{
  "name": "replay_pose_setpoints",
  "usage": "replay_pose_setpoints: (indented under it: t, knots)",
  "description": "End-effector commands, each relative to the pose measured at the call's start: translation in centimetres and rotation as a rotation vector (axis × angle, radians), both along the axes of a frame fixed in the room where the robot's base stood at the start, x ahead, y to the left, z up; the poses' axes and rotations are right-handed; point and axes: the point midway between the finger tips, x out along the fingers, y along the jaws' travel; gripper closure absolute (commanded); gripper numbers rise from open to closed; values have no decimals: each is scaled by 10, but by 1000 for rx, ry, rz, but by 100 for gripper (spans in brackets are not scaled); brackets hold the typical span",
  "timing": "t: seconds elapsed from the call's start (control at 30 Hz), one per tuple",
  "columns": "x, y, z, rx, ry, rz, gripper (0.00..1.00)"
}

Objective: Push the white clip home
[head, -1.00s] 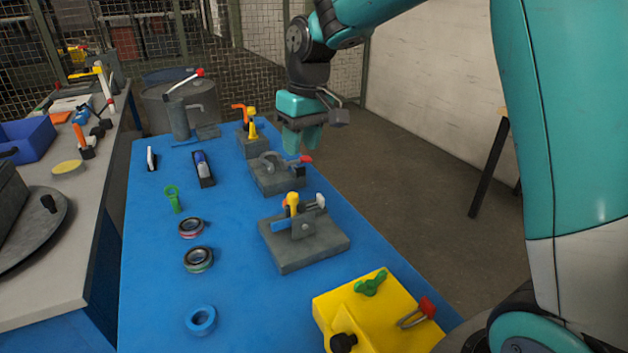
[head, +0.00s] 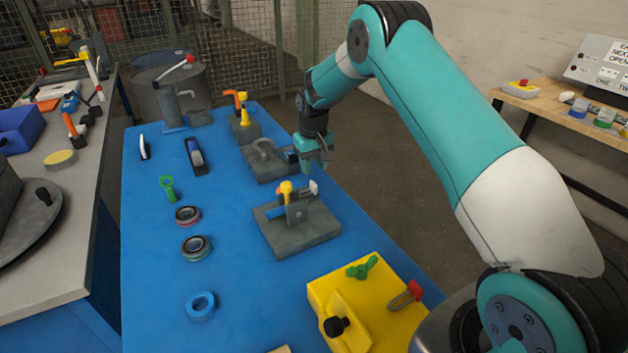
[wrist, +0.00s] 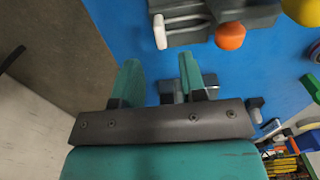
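The white clip (head: 313,187) sticks up at the right side of a grey fixture (head: 318,232) with a yellow knob on the blue table. In the wrist view the white clip (wrist: 160,32) is near the top, at the end of a grey piece, left of an orange ball. My gripper (head: 311,168) points down over the table's right side, just behind the clip and apart from it. In the wrist view my gripper's two fingers (wrist: 159,68) are spread with nothing between them. How far the clip is seated cannot be told.
A grey clamp fixture (head: 258,166) stands close beside my gripper, partly hidden by it. A yellow block (head: 367,314) with a green wing knob and red handle is at the front. Rings and a green part lie along the left. The floor right of the table is clear.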

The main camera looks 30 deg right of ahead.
Motion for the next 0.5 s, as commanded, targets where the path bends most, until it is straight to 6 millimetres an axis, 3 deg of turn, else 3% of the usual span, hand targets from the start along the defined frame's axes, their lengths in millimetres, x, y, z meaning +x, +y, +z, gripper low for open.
replay_pose_setpoints:
  t: [0.23, 0.5]
  knots:
    - [-1, 1, -47, 0, 2, 1, 62]
    - [0, 1, -69, 0, -1, 1, 62]
